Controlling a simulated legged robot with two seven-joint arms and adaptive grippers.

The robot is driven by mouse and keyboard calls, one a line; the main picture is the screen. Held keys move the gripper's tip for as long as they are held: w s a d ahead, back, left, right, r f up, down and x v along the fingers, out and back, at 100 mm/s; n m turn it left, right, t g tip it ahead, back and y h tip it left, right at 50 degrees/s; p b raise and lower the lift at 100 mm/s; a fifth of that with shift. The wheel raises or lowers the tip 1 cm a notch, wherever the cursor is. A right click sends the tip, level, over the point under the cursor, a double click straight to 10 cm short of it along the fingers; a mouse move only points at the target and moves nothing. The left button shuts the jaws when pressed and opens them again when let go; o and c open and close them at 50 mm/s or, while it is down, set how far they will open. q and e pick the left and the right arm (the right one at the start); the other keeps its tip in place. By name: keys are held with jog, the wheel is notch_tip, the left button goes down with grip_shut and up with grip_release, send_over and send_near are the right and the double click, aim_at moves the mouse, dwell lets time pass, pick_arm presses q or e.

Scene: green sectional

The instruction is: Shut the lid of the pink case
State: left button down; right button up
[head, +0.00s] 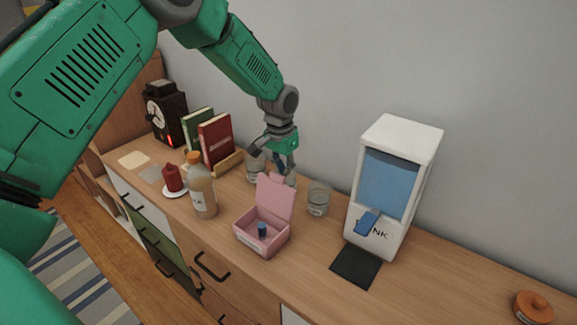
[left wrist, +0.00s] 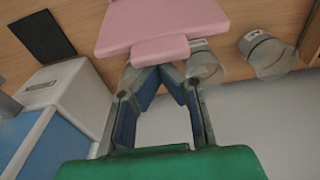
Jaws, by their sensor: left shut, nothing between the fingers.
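The pink case (head: 263,235) stands on the wooden sideboard with its lid (head: 275,198) raised upright at the back. A small dark blue object (head: 262,229) is inside it. My left gripper (head: 291,178) is behind the raised lid, near its top edge, pointing down. In the left wrist view the gripper (left wrist: 155,70) is shut and empty, with its fingertips at the edge of the pink lid (left wrist: 160,22). I cannot tell whether they touch it. The right gripper is not in view.
Glass jars stand close by, one right of the lid (head: 318,200) and one left of my gripper (head: 255,165). A white and blue dispenser (head: 395,185) stands to the right with a black mat (head: 357,266) before it. A bottle (head: 201,190) stands left of the case.

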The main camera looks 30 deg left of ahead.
pick_arm(q)
jog(key=shift+a, duration=0.3)
